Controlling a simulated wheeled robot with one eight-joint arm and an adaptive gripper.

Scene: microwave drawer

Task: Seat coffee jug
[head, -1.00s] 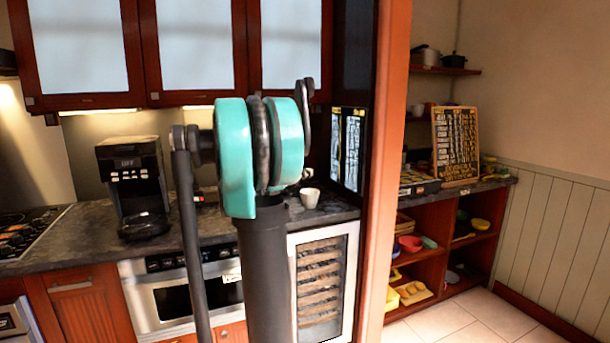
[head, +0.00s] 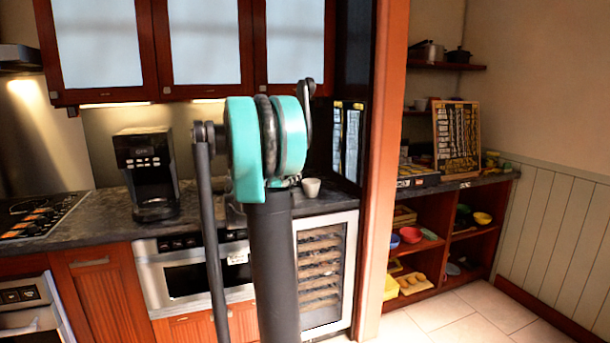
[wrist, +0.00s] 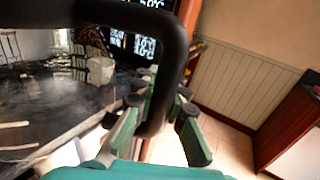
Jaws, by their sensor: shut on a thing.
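The coffee jug shows in the wrist view by its black handle (wrist: 172,75), a thick loop crossing the top and bending down between my gripper's fingers. My gripper (wrist: 160,112), with green fingers and dark pads, is shut on this handle. The jug's clear body seems to fill the left of that view, but its outline is hard to make out. The black coffee maker (head: 147,165) stands on the counter at left in the head view, with a dark round plate at its foot. My arm hides my gripper and most or all of the jug in the head view.
A white cup (head: 311,187) stands on the dark counter (head: 95,222) right of my arm. A stove (head: 35,215) lies left of the coffee maker. Cabinets (head: 105,45) hang above. An orange-brown post (head: 383,150) rises at right, before shelves with bowls.

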